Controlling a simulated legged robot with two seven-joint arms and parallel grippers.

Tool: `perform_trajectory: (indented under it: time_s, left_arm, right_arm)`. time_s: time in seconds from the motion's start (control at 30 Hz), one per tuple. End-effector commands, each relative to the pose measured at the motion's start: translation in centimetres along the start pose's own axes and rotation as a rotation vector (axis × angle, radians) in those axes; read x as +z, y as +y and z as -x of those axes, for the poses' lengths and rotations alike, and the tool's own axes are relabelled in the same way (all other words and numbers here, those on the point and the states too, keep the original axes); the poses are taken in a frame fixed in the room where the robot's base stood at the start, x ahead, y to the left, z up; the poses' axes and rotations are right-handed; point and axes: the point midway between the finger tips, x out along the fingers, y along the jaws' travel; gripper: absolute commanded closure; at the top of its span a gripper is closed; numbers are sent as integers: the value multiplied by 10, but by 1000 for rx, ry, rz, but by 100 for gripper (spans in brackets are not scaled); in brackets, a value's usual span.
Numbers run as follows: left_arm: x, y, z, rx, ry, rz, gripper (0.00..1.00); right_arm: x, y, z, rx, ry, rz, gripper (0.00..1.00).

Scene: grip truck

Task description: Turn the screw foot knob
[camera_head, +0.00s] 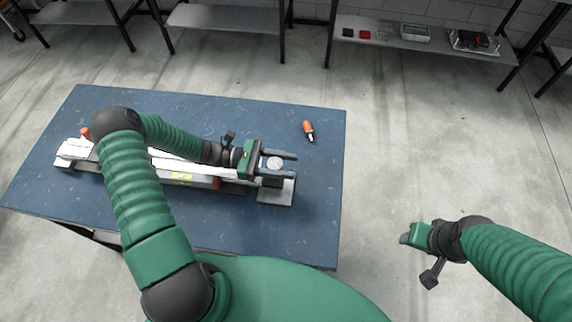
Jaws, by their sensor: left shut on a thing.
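A long white and grey device (196,182) with a grey square foot (284,194) lies on the blue table. A pale round knob (275,163) shows near the foot, at the device's right end. My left gripper (281,165) is around this knob, with one finger on its far side and one on its near side, shut on it. My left arm crosses over the device and hides part of it. My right gripper (405,238) hangs over the floor to the right of the table, away from the device. Its fingers are too small to tell open from shut.
The blue table (315,225) has free room at its right side. An orange-handled tool (309,130) lies at its back right. Another orange part (86,132) shows at the device's left end. A shelf (420,42) with several items stands behind, beyond open floor.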

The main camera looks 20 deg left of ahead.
Motion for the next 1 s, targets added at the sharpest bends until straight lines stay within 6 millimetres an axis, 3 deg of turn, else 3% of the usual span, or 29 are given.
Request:
perform_trajectory:
  time_s: [0.3, 0.8, 0.83, 1.0]
  left_arm:
    - [-1, -2, 1, -120, 3, -4, 97]
    - [1, -2, 1, -139, 0, -4, 97]
    - [1, -2, 1, -139, 0, -4, 54]
    - [1, -3, 1, -140, 0, -3, 35]
  right_arm:
    - [3, 0, -11, 0, 0, 0, 49]
    - [3, 0, -11, 0, 0, 0, 49]
    - [3, 0, -11, 0, 0, 0, 49]
    - [3, 0, -11, 0, 0, 0, 49]
